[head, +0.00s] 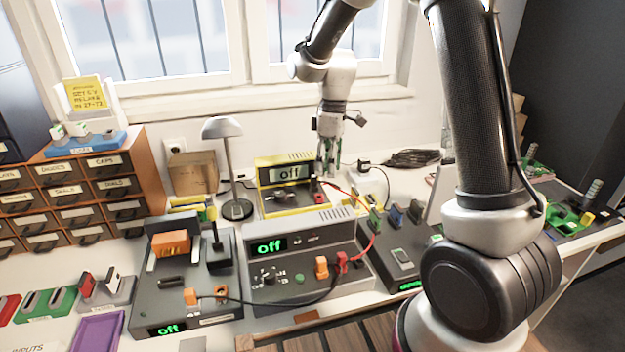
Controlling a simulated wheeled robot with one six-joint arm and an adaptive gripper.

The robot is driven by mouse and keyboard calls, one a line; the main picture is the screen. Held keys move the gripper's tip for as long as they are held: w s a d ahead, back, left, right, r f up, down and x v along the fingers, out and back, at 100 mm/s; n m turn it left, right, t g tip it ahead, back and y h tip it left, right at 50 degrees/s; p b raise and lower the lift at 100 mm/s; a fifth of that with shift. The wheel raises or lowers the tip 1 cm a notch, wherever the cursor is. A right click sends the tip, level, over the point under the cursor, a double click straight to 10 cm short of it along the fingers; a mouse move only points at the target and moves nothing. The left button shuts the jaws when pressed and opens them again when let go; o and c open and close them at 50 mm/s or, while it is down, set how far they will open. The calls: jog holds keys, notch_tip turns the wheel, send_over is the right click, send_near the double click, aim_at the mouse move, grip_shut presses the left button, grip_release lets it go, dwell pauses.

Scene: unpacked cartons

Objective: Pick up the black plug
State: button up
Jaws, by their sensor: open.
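A small black plug (364,163) appears to sit at the top of a white block at the back of the bench, with a dark cable by it; it is small in the head view. My gripper (329,172) points down, open, with nothing seen between its fingers. It is left of the black plug, in front of the window sill and over or close to the right end of the yellow meter (270,185). I cannot tell its exact height or depth.
A grey box (340,235) reading "off" carries orange and red plugs. A desk lamp (222,130) and cardboard box (193,174) stand left. A coiled black cable (412,157) lies at the back right. Red and black leads cross the bench.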

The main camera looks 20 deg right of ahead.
aim_at(314, 175)
jog(key=w+a+r+n+t, duration=0.1)
jog(key=w+a+n, duration=0.1)
jog(key=w+n, duration=0.35)
jog(key=shift+n+y, duration=0.3)
jog(key=shift+n, duration=0.15)
jog(key=f, duration=0.5)
jog(key=s+f, duration=0.1)
jog(key=f, duration=0.1)
jog(key=shift+a+f, duration=0.25)
jog(key=shift+a, duration=0.05)
jog(key=c, duration=0.9)
